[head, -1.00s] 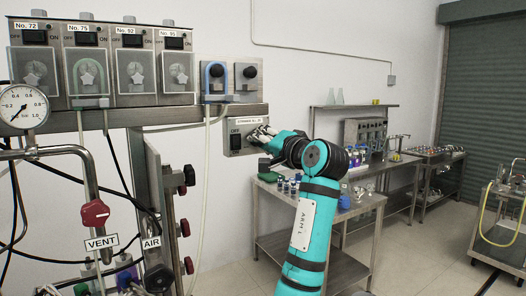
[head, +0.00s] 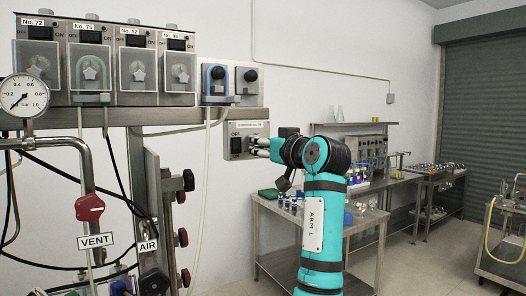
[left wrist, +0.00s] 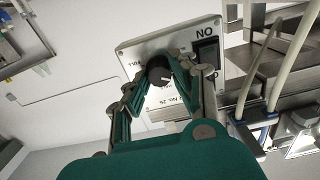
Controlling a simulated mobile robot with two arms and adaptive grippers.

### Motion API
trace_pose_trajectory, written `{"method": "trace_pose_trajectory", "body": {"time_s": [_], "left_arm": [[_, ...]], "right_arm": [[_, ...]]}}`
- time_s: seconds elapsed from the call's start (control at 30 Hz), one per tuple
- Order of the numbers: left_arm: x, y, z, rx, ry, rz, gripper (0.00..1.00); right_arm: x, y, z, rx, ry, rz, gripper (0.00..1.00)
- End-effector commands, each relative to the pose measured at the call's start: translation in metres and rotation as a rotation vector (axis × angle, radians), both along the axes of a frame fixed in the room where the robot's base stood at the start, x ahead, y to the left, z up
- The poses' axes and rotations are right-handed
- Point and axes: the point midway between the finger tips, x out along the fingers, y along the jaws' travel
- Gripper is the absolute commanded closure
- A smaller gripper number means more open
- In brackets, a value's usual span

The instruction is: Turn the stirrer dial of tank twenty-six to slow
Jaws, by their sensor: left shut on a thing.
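The stirrer control box (head: 236,146) is a grey plate on the wall below the row of boxes; its dial is hidden there by my left gripper (head: 258,146). In the left wrist view its plate (left wrist: 180,36) appears upside down, with part of a number "26" legible. The black round dial (left wrist: 158,70) has a white pointer mark at its lower right. My left gripper (left wrist: 157,74) is shut on the dial, one finger on each side. Some scale lettering is hidden behind the fingers. My right gripper is not in view.
A black ON/OFF switch (left wrist: 207,52) sits beside the dial. Above are covered boxes No. 72 (head: 38,70), 75, 92 and 95, and two knob units (head: 249,85). Hoses (head: 206,160) hang at left. A bench with bottles (head: 285,200) stands below my arm.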

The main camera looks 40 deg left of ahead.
Motion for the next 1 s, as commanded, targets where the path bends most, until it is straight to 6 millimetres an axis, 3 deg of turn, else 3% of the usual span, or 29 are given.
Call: {"method": "trace_pose_trajectory", "body": {"time_s": [1.0], "left_arm": [[0.0, 0.001, -0.006, -0.263, -0.865, 0.004, 1.0]], "right_arm": [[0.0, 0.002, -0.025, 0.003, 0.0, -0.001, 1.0]]}}
